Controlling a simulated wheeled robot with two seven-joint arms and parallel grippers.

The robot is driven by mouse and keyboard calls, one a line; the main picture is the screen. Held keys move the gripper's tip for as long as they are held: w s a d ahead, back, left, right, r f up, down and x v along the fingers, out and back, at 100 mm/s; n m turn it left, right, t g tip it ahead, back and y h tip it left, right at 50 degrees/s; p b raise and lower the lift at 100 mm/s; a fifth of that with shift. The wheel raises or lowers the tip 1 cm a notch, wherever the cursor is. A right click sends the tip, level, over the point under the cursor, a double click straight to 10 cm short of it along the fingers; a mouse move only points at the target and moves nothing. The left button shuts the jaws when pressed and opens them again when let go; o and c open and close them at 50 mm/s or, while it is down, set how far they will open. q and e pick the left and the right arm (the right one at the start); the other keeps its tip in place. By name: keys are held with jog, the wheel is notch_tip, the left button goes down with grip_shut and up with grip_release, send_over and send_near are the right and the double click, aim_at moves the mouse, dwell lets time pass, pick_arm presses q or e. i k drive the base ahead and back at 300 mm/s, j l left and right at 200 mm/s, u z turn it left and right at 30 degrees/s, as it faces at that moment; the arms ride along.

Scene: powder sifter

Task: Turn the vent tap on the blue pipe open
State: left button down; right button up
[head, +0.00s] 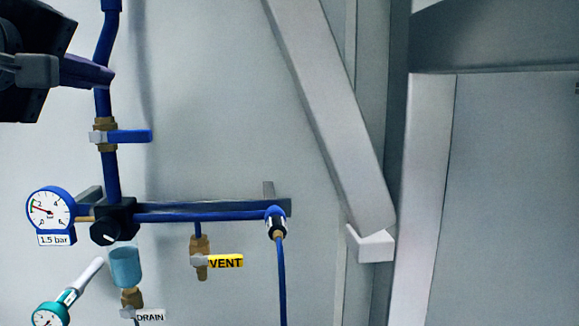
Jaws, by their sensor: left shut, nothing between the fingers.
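The vent tap (199,264) is a small brass valve hanging below the horizontal blue pipe (190,217) in the head view. Its yellow handle marked VENT (225,261) points right, across the tap's upright body. My left gripper (108,76) is at the upper left, shut and empty. Its fingertips lie over the upright blue pipe in the picture; I cannot tell whether they touch it. The gripper is well above and left of the vent tap. My right gripper is not in view.
A blue-handled valve (129,136) sits on the upright pipe. A pressure gauge (48,210), black knob (113,222), teal bowl (125,266) and DRAIN tag (150,317) crowd the left. A blue hose (282,285) hangs right of the tap. A slanted grey beam (335,120) stands farther right.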

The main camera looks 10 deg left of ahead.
aim_at(226, 261)
jog(key=k+l, duration=0.1)
jog(key=k, duration=0.4)
jog(key=k+l, duration=0.1)
jog(key=k, duration=0.4)
